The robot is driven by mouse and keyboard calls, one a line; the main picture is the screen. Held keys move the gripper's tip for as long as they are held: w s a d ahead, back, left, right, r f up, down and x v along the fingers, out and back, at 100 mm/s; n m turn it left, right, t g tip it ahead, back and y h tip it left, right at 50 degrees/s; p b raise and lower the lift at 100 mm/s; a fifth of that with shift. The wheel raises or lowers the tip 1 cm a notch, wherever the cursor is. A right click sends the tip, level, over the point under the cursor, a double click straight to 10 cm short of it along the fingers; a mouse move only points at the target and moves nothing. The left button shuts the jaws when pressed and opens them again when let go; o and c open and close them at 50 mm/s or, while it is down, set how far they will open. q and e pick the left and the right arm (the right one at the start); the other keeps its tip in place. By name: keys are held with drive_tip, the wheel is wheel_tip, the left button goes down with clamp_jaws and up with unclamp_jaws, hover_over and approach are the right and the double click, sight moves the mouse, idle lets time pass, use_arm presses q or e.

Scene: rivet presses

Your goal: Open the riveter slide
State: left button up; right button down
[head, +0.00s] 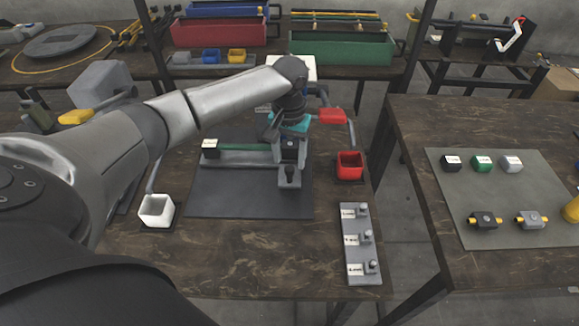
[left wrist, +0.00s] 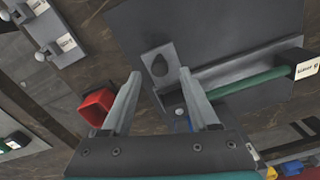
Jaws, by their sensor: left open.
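The riveter lies on a dark mat (head: 225,203). A green bar (head: 240,148) runs along it to a dark block (head: 210,148) with a white label at its left end. The green bar (left wrist: 250,82) and the labelled block (left wrist: 306,64) also show in the left wrist view. A grey plate (left wrist: 160,65) with a dark drop-shaped opening lies just beyond my fingertips. My left gripper (head: 289,150) is over the right end of the riveter. My arm hides part of the riveter.
A red cup (head: 350,166) stands right of the mat and a white cup (head: 156,211) left of it. A red-handled lever (head: 332,116) is close by my gripper. A strip with labelled knobs (head: 359,250) lies front right. Another table (head: 420,218) stands to the right.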

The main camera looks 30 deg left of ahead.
sight(290, 168)
use_arm(q)
drive_tip(key=shift+f, duration=1.5)
drive_tip(key=shift+c, duration=0.2)
clamp_jaws()
drive_tip(key=shift+r, duration=0.1)
